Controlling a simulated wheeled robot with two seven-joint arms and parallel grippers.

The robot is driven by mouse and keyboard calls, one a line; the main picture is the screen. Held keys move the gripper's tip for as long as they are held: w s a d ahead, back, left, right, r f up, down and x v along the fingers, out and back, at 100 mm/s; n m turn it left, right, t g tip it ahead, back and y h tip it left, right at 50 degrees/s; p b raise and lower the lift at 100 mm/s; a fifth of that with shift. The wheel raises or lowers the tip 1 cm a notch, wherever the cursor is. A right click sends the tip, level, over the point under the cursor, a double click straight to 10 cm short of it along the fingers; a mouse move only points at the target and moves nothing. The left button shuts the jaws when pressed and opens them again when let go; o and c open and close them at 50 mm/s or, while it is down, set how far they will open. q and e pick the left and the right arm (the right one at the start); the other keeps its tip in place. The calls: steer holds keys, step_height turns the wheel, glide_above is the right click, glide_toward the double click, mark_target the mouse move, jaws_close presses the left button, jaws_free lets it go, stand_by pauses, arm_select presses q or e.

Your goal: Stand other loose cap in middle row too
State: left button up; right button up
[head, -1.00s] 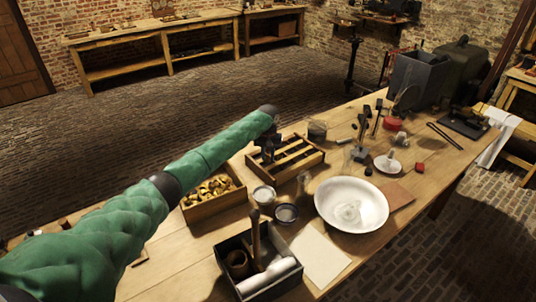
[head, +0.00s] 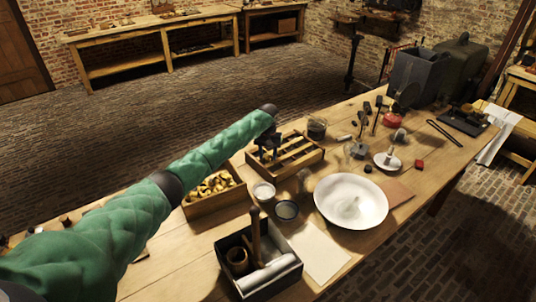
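My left gripper (head: 268,150) points down at the left end of the slatted wooden rack (head: 308,160). Its fingers are small and dark, and I cannot tell whether they are open or hold anything. The rack has light slats running lengthwise with dark gaps between them. No cap can be made out clearly in its rows; the arm and gripper hide part of its left end. A wooden box of brass-coloured pieces (head: 218,185) stands at the rack's near left. My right gripper is not in view.
Two small round dishes, one pale (head: 263,192) and one dark (head: 287,211), stand in front of the rack. A large white bowl (head: 335,212) is to their right. A dark box with a roll and a wooden handle (head: 288,278) is nearest. Small tools crowd the bench's far right.

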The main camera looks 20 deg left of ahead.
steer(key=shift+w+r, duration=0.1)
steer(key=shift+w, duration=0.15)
arm_select(q)
steer(key=shift+r, duration=0.55)
step_height(320, 180, up, 12)
steer(key=b, duration=0.4)
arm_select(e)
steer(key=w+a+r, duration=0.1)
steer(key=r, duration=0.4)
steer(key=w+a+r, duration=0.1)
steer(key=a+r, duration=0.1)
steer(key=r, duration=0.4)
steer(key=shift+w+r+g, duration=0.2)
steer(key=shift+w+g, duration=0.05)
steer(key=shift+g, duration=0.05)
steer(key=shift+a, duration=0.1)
